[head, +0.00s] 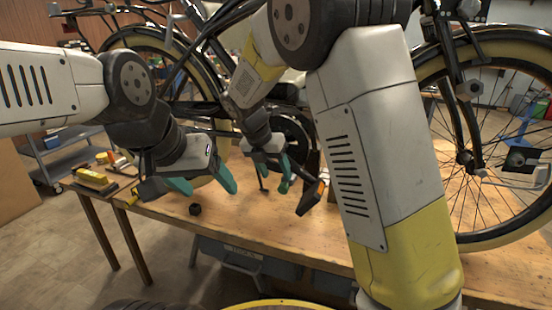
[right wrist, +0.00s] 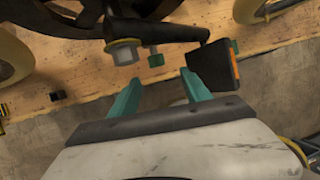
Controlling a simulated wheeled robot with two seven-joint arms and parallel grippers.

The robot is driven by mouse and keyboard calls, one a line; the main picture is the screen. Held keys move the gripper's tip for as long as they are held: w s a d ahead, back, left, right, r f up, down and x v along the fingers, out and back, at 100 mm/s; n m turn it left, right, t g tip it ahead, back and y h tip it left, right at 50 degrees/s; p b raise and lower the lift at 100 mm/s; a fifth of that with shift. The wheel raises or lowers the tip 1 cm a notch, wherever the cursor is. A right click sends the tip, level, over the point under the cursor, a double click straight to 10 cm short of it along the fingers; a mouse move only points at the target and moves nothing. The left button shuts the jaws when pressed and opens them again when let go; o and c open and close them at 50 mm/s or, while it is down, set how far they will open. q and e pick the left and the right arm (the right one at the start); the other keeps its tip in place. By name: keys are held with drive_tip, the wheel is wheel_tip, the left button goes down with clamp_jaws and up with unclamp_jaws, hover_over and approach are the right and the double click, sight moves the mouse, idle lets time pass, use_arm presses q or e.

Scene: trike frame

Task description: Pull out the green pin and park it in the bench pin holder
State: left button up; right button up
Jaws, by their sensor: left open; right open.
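A small green piece, which looks like the green pin (right wrist: 155,58), shows beside the dark crank arm in the right wrist view. My right gripper (right wrist: 161,78) is open, with its teal fingers apart and short of the pin in that view. In the head view my right gripper (head: 286,178) is by the crank, and I cannot tell pin from fingertip there. My left gripper (head: 210,187) is open and empty over the bench's front part. A small black block (head: 195,209) on the bench may be the pin holder; it also shows in the right wrist view (right wrist: 57,96).
A black pedal (head: 311,197) with an orange reflector is just right of my right gripper. The trike's wheel (head: 480,190) stands at the right. Yellow items (head: 95,181) lie at the bench's left end. The wooden bench top (head: 235,212) is bare around the black block.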

sight(281, 186)
drive_tip(key=shift+n, duration=0.3)
drive_tip(key=x, duration=0.8)
drive_tip(key=shift+w+a, duration=0.15)
drive_tip(key=shift+w, duration=0.2)
clamp_jaws()
drive_tip(key=shift+s+a+f, duration=0.1)
drive_tip(key=shift+s+a, duration=0.2)
drive_tip(key=shift+s, duration=0.55)
drive_tip(key=shift+s+a+f, duration=0.1)
drive_tip(key=shift+s+a, duration=0.2)
drive_tip(key=shift+s, duration=0.6)
drive_tip(key=shift+s+a, duration=0.3)
drive_tip(key=shift+s, duration=0.55)
